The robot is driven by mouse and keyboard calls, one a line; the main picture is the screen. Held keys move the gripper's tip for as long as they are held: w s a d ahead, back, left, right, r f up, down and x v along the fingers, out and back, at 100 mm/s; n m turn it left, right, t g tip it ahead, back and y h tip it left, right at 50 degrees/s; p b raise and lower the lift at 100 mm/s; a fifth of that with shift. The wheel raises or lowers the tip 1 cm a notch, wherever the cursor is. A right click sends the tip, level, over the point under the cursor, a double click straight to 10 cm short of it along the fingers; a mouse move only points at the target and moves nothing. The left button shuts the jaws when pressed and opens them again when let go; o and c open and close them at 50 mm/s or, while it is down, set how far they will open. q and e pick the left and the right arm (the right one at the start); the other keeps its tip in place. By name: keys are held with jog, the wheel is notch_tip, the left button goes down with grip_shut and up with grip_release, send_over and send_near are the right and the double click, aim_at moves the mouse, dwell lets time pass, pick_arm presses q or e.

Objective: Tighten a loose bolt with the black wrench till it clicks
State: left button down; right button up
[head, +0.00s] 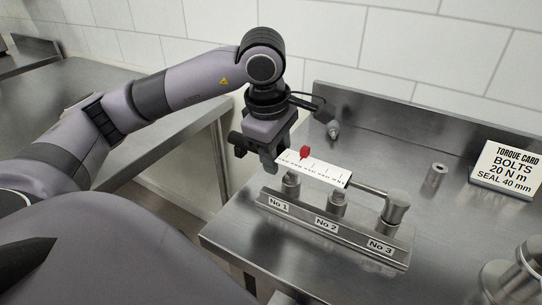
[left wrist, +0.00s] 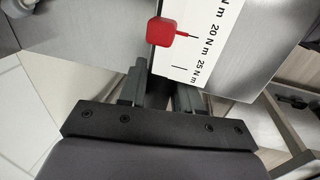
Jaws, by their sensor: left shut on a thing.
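A wrench with a white scale plate (head: 325,172) lies level above the bolt block. Its grey shaft (head: 368,189) runs right to a round steel head (head: 396,207) over the No 3 position, hiding what is beneath. My left gripper (head: 269,160) is at the scale's left end, shut on the wrench's handle end, which its fingers mostly hide. In the left wrist view, the scale (left wrist: 205,50) shows a red pointer (left wrist: 162,32) near 20 N m, just beyond the fingers (left wrist: 160,90). Bolts No 1 (head: 291,186) and No 2 (head: 337,203) stand upright below the scale. My right gripper is out of view.
A torque card (head: 507,167) reads bolts 20 N m, seal 40 mm. A small steel cylinder (head: 435,176) stands behind No 3. Larger steel parts (head: 512,278) are at the lower right. A gap separates this bench from the left bench (head: 60,95); a wall stands behind.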

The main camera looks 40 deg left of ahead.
pick_arm(q)
jog(key=shift+w+d+r+p, duration=0.15)
jog(key=shift+r+p, duration=0.6)
jog(key=shift+r, duration=0.5)
jog(key=shift+r+p, duration=1.4)
jog(key=shift+r, duration=0.6)
jog(key=shift+s, duration=0.2)
